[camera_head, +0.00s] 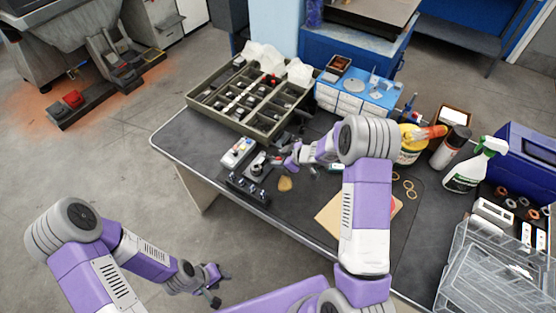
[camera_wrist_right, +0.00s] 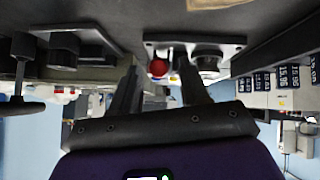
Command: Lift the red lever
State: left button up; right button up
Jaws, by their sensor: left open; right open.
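A red ball-shaped knob (camera_wrist_right: 158,68), which looks like the end of the red lever, shows in the right wrist view. It sits beside a dark round knob (camera_wrist_right: 208,62) on a grey plate (camera_wrist_right: 220,41). My right gripper (camera_wrist_right: 160,78) is open, with the red knob appearing between its fingers; I cannot tell whether they touch it. In the head view my right gripper (camera_head: 277,163) is low over the bench near its left front edge, beside a small pale device with a red part (camera_head: 236,151). My left gripper (camera_head: 216,285) is open and empty, away from the bench.
A divided tray (camera_head: 205,102) of small parts stands behind on the bench (camera_head: 290,218). A dark switch block (camera_head: 247,188) is at the front edge. A blue box (camera_head: 370,95), bottles (camera_head: 462,165) and clear trays (camera_head: 480,270) stand to the right.

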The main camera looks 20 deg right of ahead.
jog(key=shift+x, duration=0.9)
grip_shut()
